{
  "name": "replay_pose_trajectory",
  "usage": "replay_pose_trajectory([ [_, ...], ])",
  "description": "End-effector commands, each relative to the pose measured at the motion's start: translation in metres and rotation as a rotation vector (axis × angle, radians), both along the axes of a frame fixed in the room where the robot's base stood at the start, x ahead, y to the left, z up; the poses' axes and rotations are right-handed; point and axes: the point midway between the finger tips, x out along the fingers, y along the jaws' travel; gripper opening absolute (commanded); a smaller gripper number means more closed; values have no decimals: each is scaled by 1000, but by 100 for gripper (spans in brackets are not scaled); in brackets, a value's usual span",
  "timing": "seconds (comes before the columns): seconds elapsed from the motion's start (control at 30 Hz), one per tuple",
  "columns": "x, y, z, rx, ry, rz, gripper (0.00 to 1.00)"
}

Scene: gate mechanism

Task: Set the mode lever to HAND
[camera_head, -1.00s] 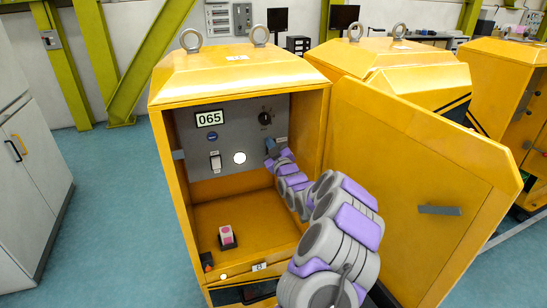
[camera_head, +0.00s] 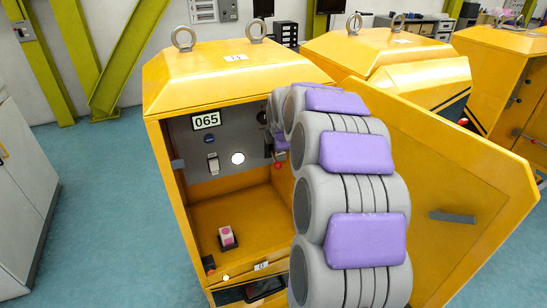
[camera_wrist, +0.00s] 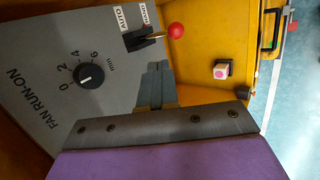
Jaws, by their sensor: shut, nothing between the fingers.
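The mode lever ends in a red ball (camera_wrist: 176,31) and comes out of a dark slot in the grey panel (camera_wrist: 60,40). The AUTO label (camera_wrist: 122,18) and a second label (camera_wrist: 143,13), too small to read surely, sit beside the slot. I cannot tell which label the lever stands at. The red ball also shows in the head view (camera_head: 278,166). My gripper (camera_wrist: 155,70) is shut and empty, its tips just below the lever in the wrist view, seemingly apart from it. In the head view my arm hides most of the gripper.
The FAN RUN-ON dial (camera_wrist: 90,76) is left of my fingers in the wrist view. The yellow cabinet (camera_head: 180,235) holds a white switch (camera_head: 213,163), a round white light (camera_head: 237,158) and a pink-topped button box (camera_head: 227,238) on its floor. The open door (camera_head: 450,170) stands to the right.

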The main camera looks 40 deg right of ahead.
Motion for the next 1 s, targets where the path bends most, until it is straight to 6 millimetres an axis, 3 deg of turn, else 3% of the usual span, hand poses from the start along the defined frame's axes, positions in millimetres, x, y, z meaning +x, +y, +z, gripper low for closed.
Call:
replay_pose_trajectory([
  [0.1, -19, 8, 6, -7, 80, 33, 0],
  [0.27, -24, 11, 1, -6, 115, 48, 0],
  [0.8, 17, -17, -81, -4, 116, 47, 0],
  [1.0, 30, -26, -104, -6, 114, 47, 0],
])
